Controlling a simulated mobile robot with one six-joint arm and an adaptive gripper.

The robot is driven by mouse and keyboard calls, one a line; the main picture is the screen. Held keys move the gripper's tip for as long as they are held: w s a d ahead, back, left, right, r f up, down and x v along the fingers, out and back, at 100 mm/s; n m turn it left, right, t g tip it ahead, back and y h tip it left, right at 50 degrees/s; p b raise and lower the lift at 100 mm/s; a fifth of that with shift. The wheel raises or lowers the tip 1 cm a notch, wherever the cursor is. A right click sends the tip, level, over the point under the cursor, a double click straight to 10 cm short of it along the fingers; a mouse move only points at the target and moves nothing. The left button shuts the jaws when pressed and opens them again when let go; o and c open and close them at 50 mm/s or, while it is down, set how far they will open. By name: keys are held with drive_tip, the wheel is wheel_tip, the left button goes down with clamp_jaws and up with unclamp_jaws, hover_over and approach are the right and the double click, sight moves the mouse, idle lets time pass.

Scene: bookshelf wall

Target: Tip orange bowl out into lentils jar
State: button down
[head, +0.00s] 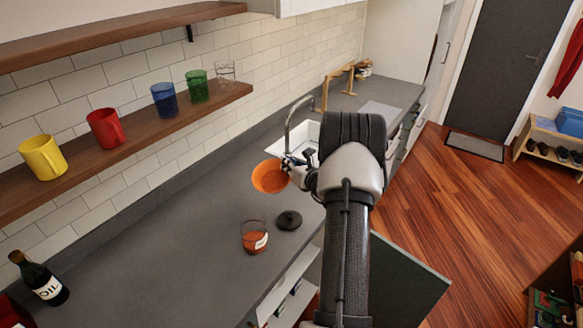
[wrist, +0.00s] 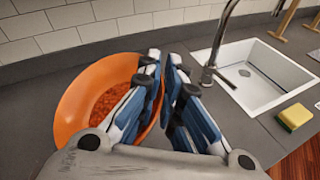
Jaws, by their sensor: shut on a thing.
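The orange bowl (head: 268,178) is held above the grey counter, left of the sink, in the head view. In the wrist view the bowl (wrist: 72,110) shows orange-red lentils (wrist: 112,102) inside it. My gripper (head: 298,165) is shut on the bowl's right rim; its blue-padded fingers (wrist: 160,85) cross that rim in the wrist view. The lentils jar (head: 254,238) is clear glass with orange contents and a white label. It stands open and upright on the counter, nearer than the bowl and apart from it. A dark round lid (head: 289,220) lies right of the jar.
The sink (wrist: 250,75) and its tap (head: 290,125) lie right of and behind the bowl. A yellow sponge (wrist: 293,117) is by the sink. An oil bottle (head: 40,280) stands at the left. A shelf (head: 140,140) with several cups overhangs the counter. Counter left of the jar is clear.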

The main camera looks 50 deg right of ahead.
drive_tip(key=shift+a+r+n+h+b, duration=0.25)
drive_tip(key=shift+a+r, duration=0.15)
drive_tip(key=shift+a, duration=0.15)
drive_tip(key=shift+a+r+n+h+b, duration=0.15)
drive_tip(key=shift+a+r+n+b, duration=0.15)
drive_tip(key=shift+a, duration=0.25)
drive_tip(key=a+n+b, duration=0.1)
drive_tip(key=b, duration=0.1)
drive_tip(key=a+f+n+t+b, duration=0.1)
drive_tip(key=a+b, duration=0.1)
drive_tip(key=a+n+t+h+b, duration=0.1)
drive_tip(key=b, duration=0.1)
drive_tip(key=shift+s+a+f, duration=0.35)
drive_tip(key=shift+s+a, duration=0.05)
drive_tip(key=shift+d+r, duration=0.1)
drive_tip(key=shift+r, duration=0.2)
drive_tip(key=shift+f, duration=0.15)
drive_tip(key=a+b, duration=0.1)
drive_tip(key=b, duration=0.2)
drive_tip(key=shift+s+a+f+n, duration=0.1)
drive_tip(key=shift+a+f+n, duration=0.05)
drive_tip(key=shift+f+n, duration=0.1)
drive_tip(key=a+b, duration=0.1)
drive_tip(key=n+t+b, duration=0.1)
drive_tip(key=b, duration=0.1)
drive_tip(key=shift+s+a+f+h, duration=0.1)
drive_tip(key=shift+s+a+h, duration=0.05)
drive_tip(key=shift+a+h, duration=0.25)
